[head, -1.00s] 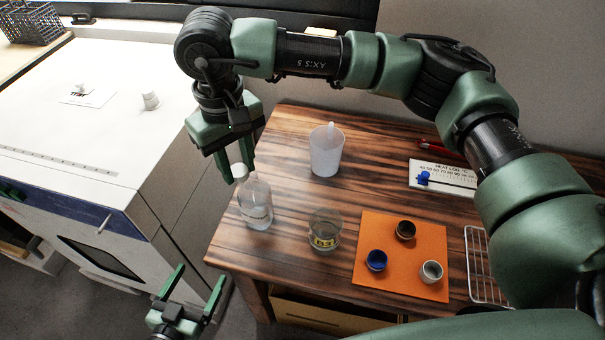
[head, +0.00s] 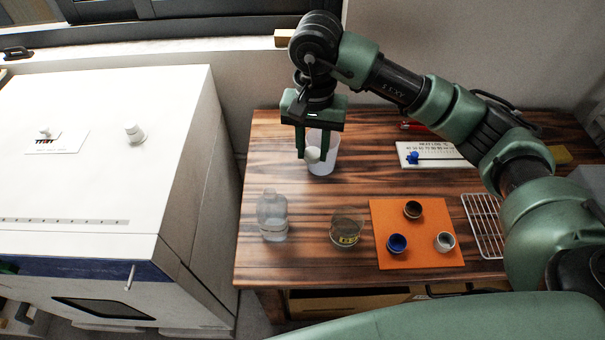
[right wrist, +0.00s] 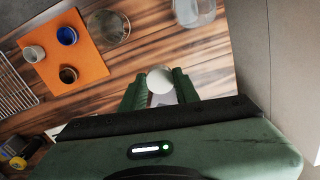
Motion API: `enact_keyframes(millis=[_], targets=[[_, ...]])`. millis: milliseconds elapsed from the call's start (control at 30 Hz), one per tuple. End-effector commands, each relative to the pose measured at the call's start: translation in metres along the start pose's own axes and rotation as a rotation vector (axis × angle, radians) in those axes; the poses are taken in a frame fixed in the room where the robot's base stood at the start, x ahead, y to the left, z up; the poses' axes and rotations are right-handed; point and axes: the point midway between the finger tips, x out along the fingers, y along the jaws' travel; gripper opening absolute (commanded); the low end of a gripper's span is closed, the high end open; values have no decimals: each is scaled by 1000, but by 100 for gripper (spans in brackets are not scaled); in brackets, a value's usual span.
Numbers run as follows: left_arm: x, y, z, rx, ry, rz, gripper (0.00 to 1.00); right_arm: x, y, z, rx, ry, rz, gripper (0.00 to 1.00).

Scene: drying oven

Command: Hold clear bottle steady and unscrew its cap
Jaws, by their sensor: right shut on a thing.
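The clear bottle (head: 272,216) stands upright and uncapped at the left front of the wooden table; part of it also shows at the top of the right wrist view (right wrist: 193,12). My right gripper (head: 312,155) is shut on the white cap (head: 313,155), which shows between the fingertips in the right wrist view (right wrist: 160,80). The gripper holds the cap apart from the bottle, behind and to the right of it, in front of the white beaker (head: 322,165). My left gripper is not in view now.
A glass beaker (head: 346,231) with a yellow label stands right of the bottle. An orange mat (head: 424,218) holds three small cups. A wire rack (head: 484,225) lies at the right. The white oven (head: 100,180) stands left of the table.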

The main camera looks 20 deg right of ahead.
Motion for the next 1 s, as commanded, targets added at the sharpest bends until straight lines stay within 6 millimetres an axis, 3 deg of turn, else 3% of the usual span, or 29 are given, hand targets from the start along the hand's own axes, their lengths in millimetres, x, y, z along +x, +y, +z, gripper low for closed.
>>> enact_keyframes(millis=[100, 200, 700, 1000], targets=[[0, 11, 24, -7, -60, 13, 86, 1, 8, -3, 46, 0, 1, 0], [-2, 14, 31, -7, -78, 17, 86, 9, 10, -4, 60, -3, 2, 0], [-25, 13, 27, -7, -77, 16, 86, 132, 10, -3, 60, -5, 1, 0], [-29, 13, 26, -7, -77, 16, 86, 166, 10, -3, 60, -3, 1, 0]])
